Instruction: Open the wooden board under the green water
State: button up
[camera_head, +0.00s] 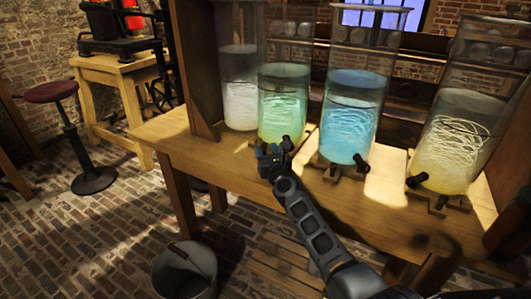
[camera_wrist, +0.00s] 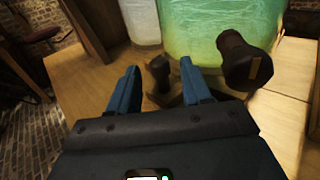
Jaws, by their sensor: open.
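The jar of green water (camera_head: 283,100) stands on the wooden table, second from the left in the head view. Its green lower part also shows at the top of the wrist view (camera_wrist: 215,25). A dark tap (camera_wrist: 245,62) sticks out at its front, to the right of my fingers. My gripper (camera_head: 270,158) is open in front of this jar, low near the tabletop. In the wrist view a small dark knob (camera_wrist: 159,70) shows between the two blue fingers, with no visible grip on it. The board under the green water is mostly hidden by my gripper.
A white-water jar (camera_head: 240,95) stands to the left, a blue one (camera_head: 352,115) and a yellow one (camera_head: 452,140) to the right. The wooden table (camera_head: 180,140) is clear at its left front. A bucket (camera_head: 184,272) stands on the floor.

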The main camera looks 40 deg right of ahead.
jog(key=shift+w+d, duration=0.3)
jog(key=shift+w, duration=0.35)
grip_shut()
